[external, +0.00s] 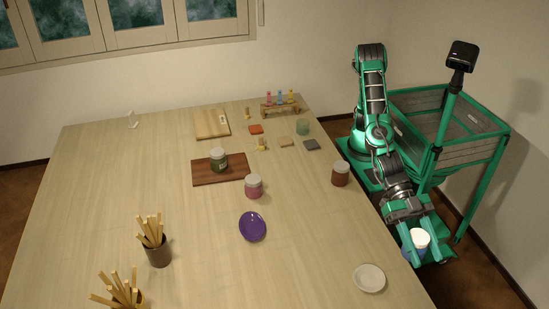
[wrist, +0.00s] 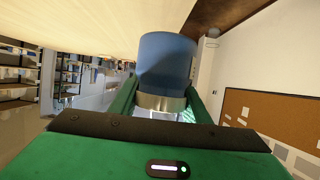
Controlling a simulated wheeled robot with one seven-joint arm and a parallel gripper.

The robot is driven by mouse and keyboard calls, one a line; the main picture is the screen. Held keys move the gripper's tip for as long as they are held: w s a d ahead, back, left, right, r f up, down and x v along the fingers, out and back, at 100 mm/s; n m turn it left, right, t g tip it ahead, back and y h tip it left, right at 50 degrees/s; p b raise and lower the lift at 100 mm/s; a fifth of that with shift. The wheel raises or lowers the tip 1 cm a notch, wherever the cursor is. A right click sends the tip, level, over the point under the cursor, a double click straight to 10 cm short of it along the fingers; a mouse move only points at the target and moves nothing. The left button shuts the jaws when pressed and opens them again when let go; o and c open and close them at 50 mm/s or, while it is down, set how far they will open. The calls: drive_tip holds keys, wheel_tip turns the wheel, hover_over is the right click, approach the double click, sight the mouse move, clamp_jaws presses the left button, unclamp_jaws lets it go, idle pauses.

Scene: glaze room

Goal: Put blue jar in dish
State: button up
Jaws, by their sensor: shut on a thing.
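A blue jar with a white lid (external: 420,239) is in my gripper (external: 413,238) at the right edge of the table in the external view. My gripper is shut on it, and the fingers cover part of its blue body. In the wrist view the blue jar (wrist: 167,62) stands between the green fingers of my gripper (wrist: 160,108). Two dishes lie on the table: a purple oval dish (external: 252,226) near the middle and a pale round dish (external: 369,278) near the front right edge. Both look empty. The jar is above and to the right of the pale dish in the picture.
A brown jar (external: 340,174), a pink jar (external: 253,187) and a green jar on a dark board (external: 205,172) stand farther back. Stick holders (external: 158,253) are at front left. A vial rack (external: 280,108) is at the back. The table between the two dishes is clear.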

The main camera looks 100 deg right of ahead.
drive_tip(key=w+f, duration=0.2)
drive_tip(key=w, duration=0.1)
drive_tip(key=w+d+f, duration=0.1)
drive_tip(key=w+f, duration=0.1)
drive_tip(key=w, duration=0.1)
drive_tip(key=w+f, duration=0.2)
drive_tip(key=w, duration=0.2)
drive_tip(key=shift+d, duration=0.4)
drive_tip(key=shift+f, duration=2.05)
drive_tip(key=shift+f, duration=0.15)
drive_tip(key=shift+f, duration=0.25)
drive_tip(key=o, duration=1.2)
